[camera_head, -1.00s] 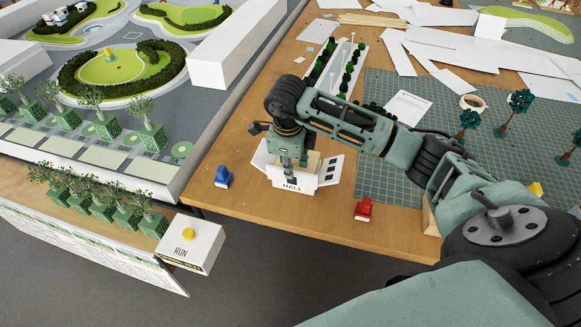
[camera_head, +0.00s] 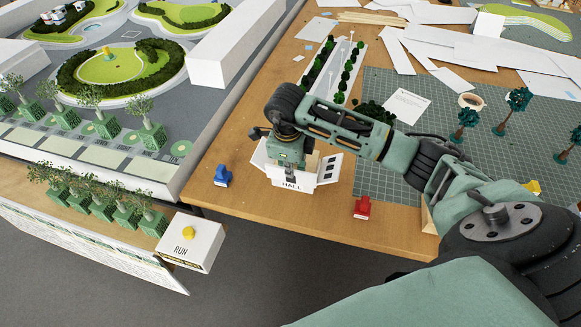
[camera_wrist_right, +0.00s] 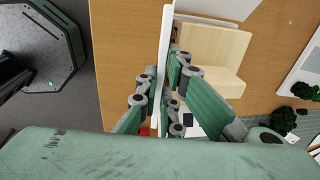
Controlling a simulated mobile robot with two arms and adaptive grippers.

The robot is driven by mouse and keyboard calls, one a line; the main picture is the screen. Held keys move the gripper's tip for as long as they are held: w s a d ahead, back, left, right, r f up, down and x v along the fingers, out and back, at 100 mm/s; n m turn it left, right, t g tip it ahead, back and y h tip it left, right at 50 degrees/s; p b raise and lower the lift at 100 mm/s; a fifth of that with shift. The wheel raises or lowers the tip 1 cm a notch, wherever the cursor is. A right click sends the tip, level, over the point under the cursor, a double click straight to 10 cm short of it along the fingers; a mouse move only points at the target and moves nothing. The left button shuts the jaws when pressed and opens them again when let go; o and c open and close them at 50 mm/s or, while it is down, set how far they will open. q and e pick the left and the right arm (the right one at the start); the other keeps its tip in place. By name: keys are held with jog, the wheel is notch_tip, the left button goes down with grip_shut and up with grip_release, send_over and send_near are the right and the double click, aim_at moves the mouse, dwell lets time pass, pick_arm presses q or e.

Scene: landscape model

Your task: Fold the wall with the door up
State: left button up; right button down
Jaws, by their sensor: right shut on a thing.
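The white folding model marked HALL (camera_head: 273,178) stands near the front edge of the wooden table. Its right side wall (camera_head: 329,167) has dark window openings and leans outward. My right gripper (camera_head: 290,172) points down at the front of the model. In the right wrist view, the fingers of my right gripper (camera_wrist_right: 166,92) are shut on a thin white wall (camera_wrist_right: 165,38), seen edge-on and close to upright. A pale wooden block (camera_wrist_right: 212,60) stands beside that wall. The door is mostly hidden by the gripper. My left gripper is not in view.
A blue piece (camera_head: 222,176) stands left of the model and a red piece (camera_head: 362,207) stands to its right. A green cutting mat (camera_head: 400,180) with small trees lies behind the red piece. A white RUN box (camera_head: 190,243) is at front left.

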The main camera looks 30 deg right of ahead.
jog(key=shift+w+d+g+y+b, duration=0.3)
jog(key=shift+b, duration=0.3)
jog(key=shift+w+d+g+y+b, duration=0.15)
jog(key=shift+d+g+y+b, duration=0.05)
jog(key=shift+g+y+b, duration=0.25)
jog(key=c, duration=1.9)
grip_release()
